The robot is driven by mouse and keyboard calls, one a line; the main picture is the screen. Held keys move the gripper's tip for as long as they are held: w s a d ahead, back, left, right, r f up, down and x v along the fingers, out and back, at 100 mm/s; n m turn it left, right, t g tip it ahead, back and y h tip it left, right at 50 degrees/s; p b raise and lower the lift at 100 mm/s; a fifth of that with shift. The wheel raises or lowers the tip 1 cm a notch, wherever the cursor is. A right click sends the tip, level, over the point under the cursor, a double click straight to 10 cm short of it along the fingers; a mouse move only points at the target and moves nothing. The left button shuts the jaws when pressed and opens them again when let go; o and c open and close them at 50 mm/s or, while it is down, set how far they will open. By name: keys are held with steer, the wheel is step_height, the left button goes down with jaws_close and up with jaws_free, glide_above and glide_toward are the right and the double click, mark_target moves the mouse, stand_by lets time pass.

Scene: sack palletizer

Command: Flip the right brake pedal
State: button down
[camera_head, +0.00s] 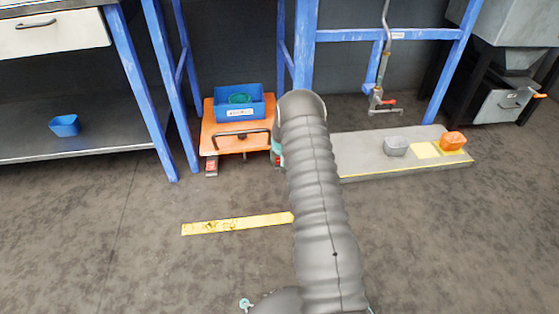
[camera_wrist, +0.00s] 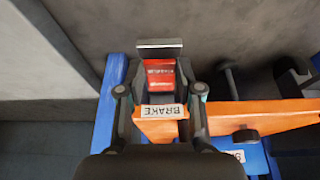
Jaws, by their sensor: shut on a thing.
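The orange cart (camera_head: 222,142) stands under the blue frame, with a blue bin (camera_head: 239,104) on it. The right brake pedal (camera_wrist: 161,75), red with a grey plate at its outer end, shows in the wrist view beside a BRAKE label on the cart's orange edge. My gripper (camera_wrist: 160,88) is shut on this pedal, one finger on each side. In the head view my arm hides most of the pedal and gripper; only a sliver of the gripper (camera_head: 277,152) shows at the cart's right corner. The left brake pedal (camera_head: 211,165) is red with a grey end and is untouched.
A low grey platform (camera_head: 365,155) lies to the right, bearing a grey block (camera_head: 396,146) and an orange block (camera_head: 452,141). Blue frame posts stand close around the cart. A yellow floor strip (camera_head: 235,224) lies in front; the floor there is clear.

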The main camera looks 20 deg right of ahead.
steer(key=shift+w+d+r+g+y, duration=0.1)
steer(key=shift+w+r+g+y, duration=0.2)
steer(key=shift+g, duration=0.6)
steer(key=c, duration=0.8)
jaws_free()
steer(key=shift+o, duration=0.2)
step_height(320, 180, up, 12)
steer(key=s, duration=0.2)
steer(key=shift+a, duration=0.25)
steer(key=shift+f, duration=0.15)
